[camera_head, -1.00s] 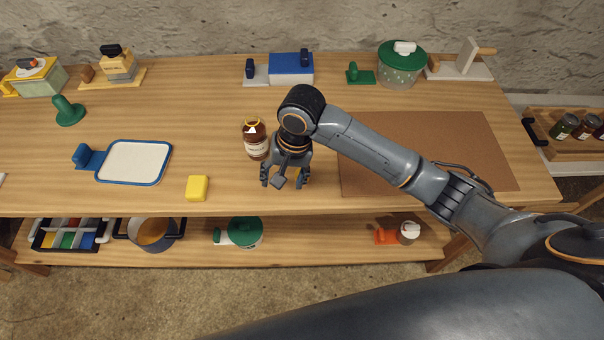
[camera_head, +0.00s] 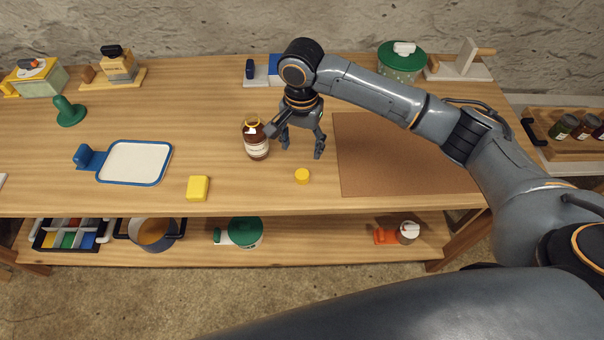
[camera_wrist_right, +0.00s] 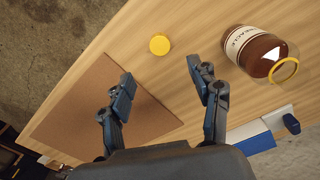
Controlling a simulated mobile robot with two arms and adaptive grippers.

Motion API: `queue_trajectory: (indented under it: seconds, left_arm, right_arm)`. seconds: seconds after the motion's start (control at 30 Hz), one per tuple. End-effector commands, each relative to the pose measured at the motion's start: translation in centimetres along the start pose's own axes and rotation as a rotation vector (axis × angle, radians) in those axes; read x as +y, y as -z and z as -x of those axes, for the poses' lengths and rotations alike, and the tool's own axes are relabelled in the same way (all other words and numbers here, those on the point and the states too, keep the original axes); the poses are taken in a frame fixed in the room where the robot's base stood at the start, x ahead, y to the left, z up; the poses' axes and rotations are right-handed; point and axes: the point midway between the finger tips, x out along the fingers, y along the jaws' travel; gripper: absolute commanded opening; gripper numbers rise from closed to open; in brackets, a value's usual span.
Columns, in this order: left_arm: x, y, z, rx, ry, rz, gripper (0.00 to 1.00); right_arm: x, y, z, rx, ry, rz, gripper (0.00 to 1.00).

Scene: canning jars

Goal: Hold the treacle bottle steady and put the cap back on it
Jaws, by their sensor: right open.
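The treacle bottle (camera_head: 256,145) is brown with a white label and stands upright on the table. In the right wrist view the bottle (camera_wrist_right: 255,52) shows its open mouth with a yellow rim. The yellow round cap (camera_head: 302,176) lies on the table, apart from the bottle to its right and nearer the front edge; it also shows in the right wrist view (camera_wrist_right: 160,45). My right gripper (camera_head: 302,143) is open and empty, above the table between bottle and cork mat. Its spread fingers also show in the right wrist view (camera_wrist_right: 162,75). My left gripper is out of view.
A yellow block (camera_head: 197,188) and a blue-rimmed white board (camera_head: 135,163) lie left of the bottle. A brown mat (camera_head: 390,165) lies to the right, partly under my right arm. A green-lidded pot (camera_head: 401,62) stands behind. The table between block and cap is clear.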

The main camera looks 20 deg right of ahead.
Motion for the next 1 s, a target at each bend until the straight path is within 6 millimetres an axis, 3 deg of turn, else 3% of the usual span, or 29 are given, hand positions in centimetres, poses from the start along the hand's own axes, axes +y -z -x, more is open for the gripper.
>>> queue_trajectory:
  seconds: [0.1,0.3,0.77,1.0]
  left_arm:
    - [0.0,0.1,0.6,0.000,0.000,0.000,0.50]
    - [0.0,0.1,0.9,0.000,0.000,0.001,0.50]
    - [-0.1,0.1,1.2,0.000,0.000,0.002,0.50]
    - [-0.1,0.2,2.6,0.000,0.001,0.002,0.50]
  right_arm:
    - [0.1,-0.1,-2.4,-0.002,-0.005,0.000,0.62]
    - [0.0,0.0,-5.3,-0.001,-0.001,0.000,0.62]
    - [0.1,0.0,-6.2,-0.001,-0.002,0.001,0.62]
    - [0.1,0.1,-9.6,-0.002,-0.002,0.001,0.62]
